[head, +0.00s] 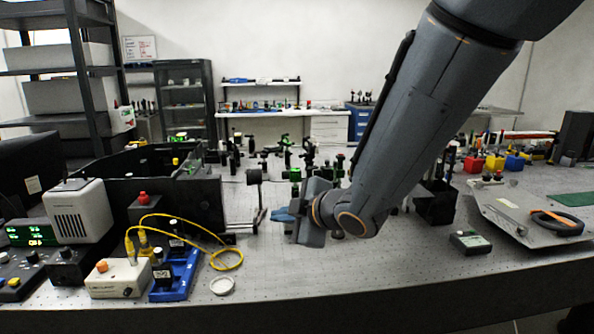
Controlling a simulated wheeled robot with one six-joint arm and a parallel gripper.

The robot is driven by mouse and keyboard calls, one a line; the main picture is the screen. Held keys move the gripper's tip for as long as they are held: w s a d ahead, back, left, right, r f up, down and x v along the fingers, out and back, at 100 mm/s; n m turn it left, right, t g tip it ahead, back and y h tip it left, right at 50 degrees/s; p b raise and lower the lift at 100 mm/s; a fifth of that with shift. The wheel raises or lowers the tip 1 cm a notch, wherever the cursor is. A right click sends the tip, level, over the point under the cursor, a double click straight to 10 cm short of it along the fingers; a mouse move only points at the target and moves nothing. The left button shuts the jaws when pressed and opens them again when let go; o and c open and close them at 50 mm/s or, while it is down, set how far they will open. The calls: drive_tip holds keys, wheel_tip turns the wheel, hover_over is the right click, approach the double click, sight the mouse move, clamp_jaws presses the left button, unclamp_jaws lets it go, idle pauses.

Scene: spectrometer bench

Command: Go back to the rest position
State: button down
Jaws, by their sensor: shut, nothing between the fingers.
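My arm reaches down from the upper right of the head view, over the optical bench (330,285). My gripper (284,215) is at its end, left of the wrist joint, and points left and away from me. It looks small and is partly hidden by my own wrist. It is shut and holds nothing. It appears above the middle of the bench, with optical mounts behind it.
At left stand a yellow cable (235,262), a blue rack (176,275) and a white control box (117,277). A white ring (222,286) lies near the front. At right are a small meter (470,242) and a grey plate (520,212). The front middle is clear.

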drive_tip(key=s+d+f+m+g+h, duration=0.1)
drive_tip(key=s+d+f+m+h, duration=0.1)
drive_tip(key=d+f+m, duration=0.3)
drive_tip(key=s+d+f+m+g+h, duration=0.1)
drive_tip(key=s+d+m+h, duration=0.15)
drive_tip(key=d, duration=0.45)
drive_tip(key=s+d+f+m+g+h, duration=0.1)
drive_tip(key=d+f+m+h, duration=0.25)
drive_tip(key=d, duration=0.25)
drive_tip(key=s+d+f+m+g, duration=0.1)
drive_tip(key=s+d+m+g, duration=0.1)
drive_tip(key=s, duration=0.5)
drive_tip(key=s+d+f+m+g, duration=0.2)
drive_tip(key=s+d+m+g, duration=0.1)
drive_tip(key=s+m, duration=0.3)
drive_tip(key=shift+s+g, duration=0.4)
drive_tip(key=shift+s, duration=0.15)
drive_tip(key=shift+f, duration=0.1)
